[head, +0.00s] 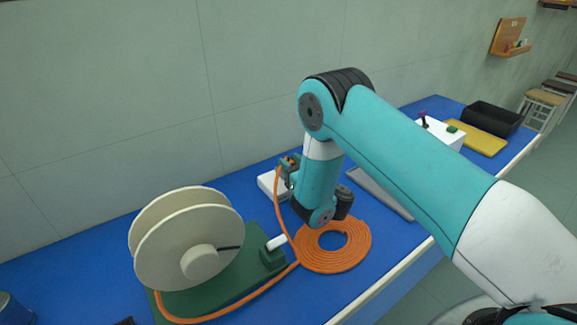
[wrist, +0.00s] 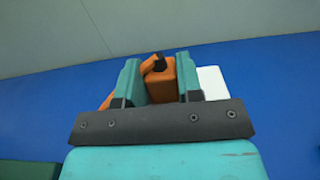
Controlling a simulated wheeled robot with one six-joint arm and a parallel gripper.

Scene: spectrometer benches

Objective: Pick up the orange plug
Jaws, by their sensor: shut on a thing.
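The orange plug (wrist: 161,80) sits between the two teal fingers of my gripper (wrist: 161,84) in the wrist view, and the gripper is shut on it. A dark tip shows at the plug's top. In the head view the plug (head: 289,161) is a small orange patch at my gripper (head: 289,170), raised above the blue bench. The orange cable (head: 278,200) hangs from the plug down to the bench. Part of the plug is hidden by the fingers.
A cream reel (head: 165,240) stands on a green base (head: 215,287) at left. A flat orange cable coil (head: 350,258) lies beside it. A white block (head: 266,183) is behind the gripper. A grey tray (head: 382,195), yellow mat (head: 483,142) and black bin (head: 492,117) lie right.

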